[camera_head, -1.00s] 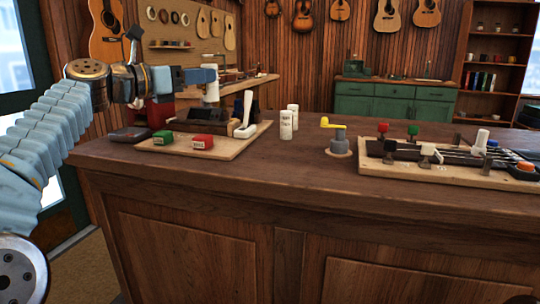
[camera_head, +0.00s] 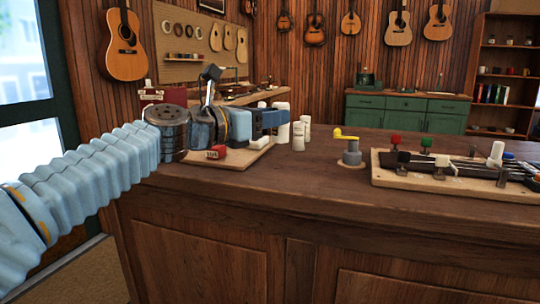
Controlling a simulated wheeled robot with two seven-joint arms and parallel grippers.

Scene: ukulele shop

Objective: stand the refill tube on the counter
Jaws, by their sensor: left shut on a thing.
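My left gripper (camera_head: 277,118) reaches in from the left over the counter (camera_head: 330,185). It is shut on a white refill tube (camera_head: 283,132), which is upright; parts of it show above and below the blue fingers. I cannot tell whether its lower end touches the counter. Just right of it stand two similar white tubes, a near one (camera_head: 298,137) with dark lettering and another (camera_head: 306,122) slightly behind it. My right gripper is not in view.
A wooden board at the left, partly hidden by my arm, bears a red box (camera_head: 216,153). A grey post with a yellow lever (camera_head: 351,150) stands right of the tubes. A tool board (camera_head: 450,186) fills the right. The counter's front strip is clear.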

